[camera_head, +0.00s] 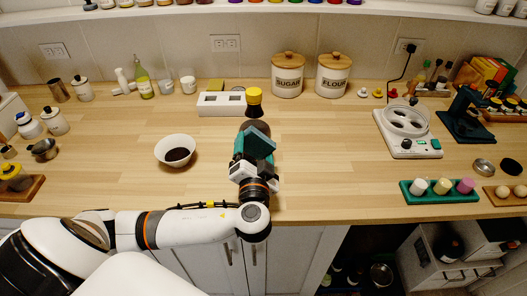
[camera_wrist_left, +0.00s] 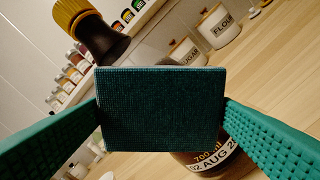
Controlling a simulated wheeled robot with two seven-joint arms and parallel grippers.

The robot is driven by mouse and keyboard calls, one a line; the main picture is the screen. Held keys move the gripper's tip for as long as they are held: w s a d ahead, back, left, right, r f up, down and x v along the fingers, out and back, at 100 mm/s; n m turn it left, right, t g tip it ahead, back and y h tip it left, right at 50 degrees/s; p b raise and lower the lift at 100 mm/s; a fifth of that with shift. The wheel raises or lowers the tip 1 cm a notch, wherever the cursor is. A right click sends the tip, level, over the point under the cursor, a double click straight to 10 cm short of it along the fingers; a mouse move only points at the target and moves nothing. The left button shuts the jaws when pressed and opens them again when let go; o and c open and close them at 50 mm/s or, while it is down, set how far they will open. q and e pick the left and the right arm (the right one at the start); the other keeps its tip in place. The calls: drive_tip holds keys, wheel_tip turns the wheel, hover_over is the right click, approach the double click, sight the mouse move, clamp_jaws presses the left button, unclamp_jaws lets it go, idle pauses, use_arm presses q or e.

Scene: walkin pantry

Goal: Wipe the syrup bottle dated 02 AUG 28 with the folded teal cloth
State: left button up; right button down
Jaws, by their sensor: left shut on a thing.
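The folded teal cloth (camera_wrist_left: 160,110) is a flat dark teal pad between the two teal fingers of my left gripper (camera_wrist_left: 160,118), which is shut on it. The cloth also shows in the head view (camera_head: 257,139), above my left gripper (camera_head: 250,150). The syrup bottle (camera_wrist_left: 212,162) is dark with a yellow cap (camera_wrist_left: 74,14), directly behind the cloth. Its label reads "700 ml" and "02 AUG 2", with the last digit cut off by the finger. In the head view the bottle (camera_head: 254,107) stands beyond my gripper, its lower body hidden. I cannot tell whether cloth and bottle touch. My right gripper is not in view.
A white slotted holder (camera_head: 221,110) stands just left of the bottle. A white bowl (camera_head: 175,142) with dark contents is left of my gripper. Sugar (camera_head: 288,83) and flour (camera_head: 332,83) canisters stand behind.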

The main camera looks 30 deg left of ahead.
use_arm(q)
drive_tip(key=shift+s+a, duration=0.25)
drive_tip(key=shift+a, duration=0.15)
drive_tip(key=v, duration=0.6)
idle(0.3)
drive_tip(key=v, duration=0.3)
idle(0.5)
drive_tip(key=shift+a, duration=0.1)
